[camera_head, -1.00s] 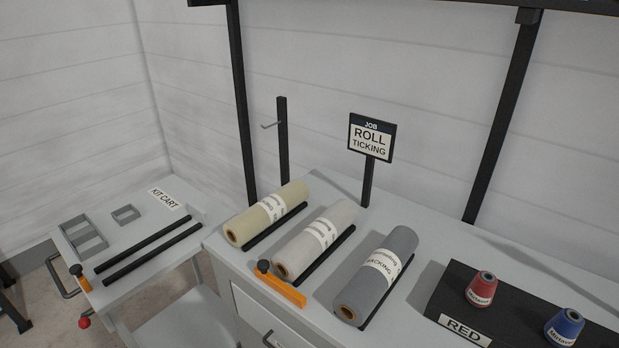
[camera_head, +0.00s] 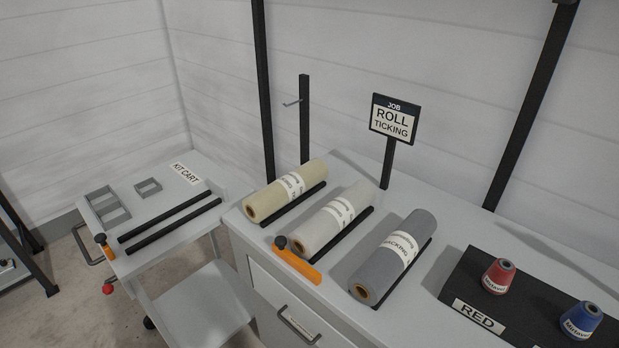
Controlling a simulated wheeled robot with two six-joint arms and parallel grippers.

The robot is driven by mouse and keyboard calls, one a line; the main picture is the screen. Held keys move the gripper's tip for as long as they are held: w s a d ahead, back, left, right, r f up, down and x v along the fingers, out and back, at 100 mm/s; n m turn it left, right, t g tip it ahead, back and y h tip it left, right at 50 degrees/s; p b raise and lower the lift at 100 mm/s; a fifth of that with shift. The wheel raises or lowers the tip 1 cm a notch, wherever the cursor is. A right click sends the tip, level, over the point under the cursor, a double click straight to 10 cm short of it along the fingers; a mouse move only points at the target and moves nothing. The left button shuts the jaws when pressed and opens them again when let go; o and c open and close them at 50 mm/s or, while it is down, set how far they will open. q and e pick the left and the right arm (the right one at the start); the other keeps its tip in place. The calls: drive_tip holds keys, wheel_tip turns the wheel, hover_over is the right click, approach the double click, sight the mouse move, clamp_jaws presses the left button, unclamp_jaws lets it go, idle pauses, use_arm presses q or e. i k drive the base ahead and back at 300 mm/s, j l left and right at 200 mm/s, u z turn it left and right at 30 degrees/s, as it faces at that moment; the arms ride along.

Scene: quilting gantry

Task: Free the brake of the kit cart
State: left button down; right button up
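The kit cart (camera_head: 148,243) stands at the left, against the left end of the counter, with a "KIT CART" label (camera_head: 185,173) on its top. A dark handle (camera_head: 84,245) sticks out from the cart's left end. I cannot tell from this view which of these parts is the brake. Neither of my grippers is in view.
Two black rails (camera_head: 170,219) and grey trays (camera_head: 108,208) are on the cart top.

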sight(107, 288)
drive_tip(key=u, duration=1.55)
